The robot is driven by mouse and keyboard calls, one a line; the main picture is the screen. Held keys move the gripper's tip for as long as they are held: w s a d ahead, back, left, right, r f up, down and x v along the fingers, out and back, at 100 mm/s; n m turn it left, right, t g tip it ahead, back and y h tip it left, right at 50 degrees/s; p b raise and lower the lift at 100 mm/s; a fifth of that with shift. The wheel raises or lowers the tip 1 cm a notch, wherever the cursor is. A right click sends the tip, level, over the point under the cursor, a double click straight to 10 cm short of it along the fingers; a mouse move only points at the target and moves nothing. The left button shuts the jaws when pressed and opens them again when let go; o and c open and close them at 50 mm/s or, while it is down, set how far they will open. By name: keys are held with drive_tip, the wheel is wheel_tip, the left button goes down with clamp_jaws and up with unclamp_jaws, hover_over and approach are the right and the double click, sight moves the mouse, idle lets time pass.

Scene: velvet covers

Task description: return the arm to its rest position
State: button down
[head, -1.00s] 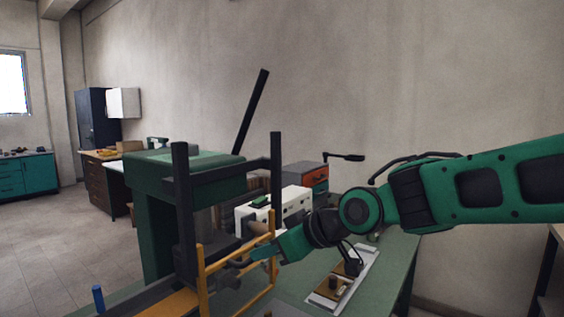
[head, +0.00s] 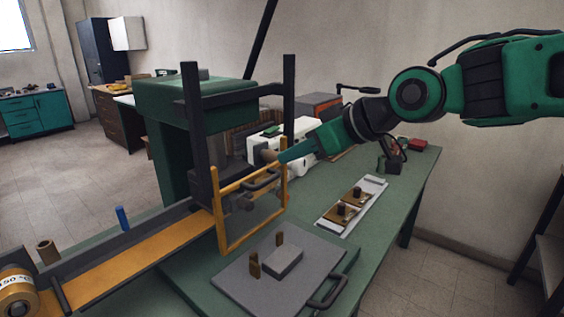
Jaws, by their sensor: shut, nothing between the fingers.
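My gripper (head: 281,156) is at the end of my green and black arm, which reaches in from the right. It is shut, with nothing seen in it. It shows in front of the upper right part of a yellow-framed guard (head: 222,218) on a green press-like machine (head: 160,100). I cannot tell whether it touches the frame. My arm is stretched out above the green table (head: 400,190).
A grey plate with a handle (head: 240,285) lies at the table's front. A white tray (head: 328,226) with brown pieces lies to its right. A white box (head: 305,128) stands behind my gripper. A yellow-topped rail (head: 130,262) runs left.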

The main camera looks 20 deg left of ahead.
drive_tip(key=v, duration=0.6)
drive_tip(key=w+d+f+m+t+h, duration=0.1)
drive_tip(key=d+f+m+h, duration=0.25)
drive_tip(key=d, duration=0.75)
drive_tip(key=w+d+f+m+h, duration=0.1)
drive_tip(key=d+f+m+h, duration=0.3)
drive_tip(key=d, duration=0.6)
drive_tip(key=w+d+f+m+t, duration=0.1)
drive_tip(key=d+f+m, duration=0.1)
drive_tip(key=d+f, duration=0.65)
drive_tip(key=s+d+f+m+g+h, duration=0.1)
drive_tip(key=s+d+m, duration=0.25)
drive_tip(key=d, duration=0.45)
drive_tip(key=s+d+f+m+g+h, duration=0.1)
drive_tip(key=s+d+f+m+h, duration=0.1)
drive_tip(key=s+d, duration=0.4)
drive_tip(key=s+d+f+m+g, duration=0.1)
drive_tip(key=s+d+f+m, duration=0.1)
drive_tip(key=s+d, duration=0.2)
drive_tip(key=s+d+f+m+g, duration=0.2)
drive_tip(key=s+d, duration=0.3)
drive_tip(key=s, duration=0.5)
drive_tip(key=shift+s+f+m+g, duration=0.2)
drive_tip(key=shift+f+m+g, duration=0.1)
drive_tip(key=shift+f+m, duration=0.4)
drive_tip(key=shift+r, duration=0.1)
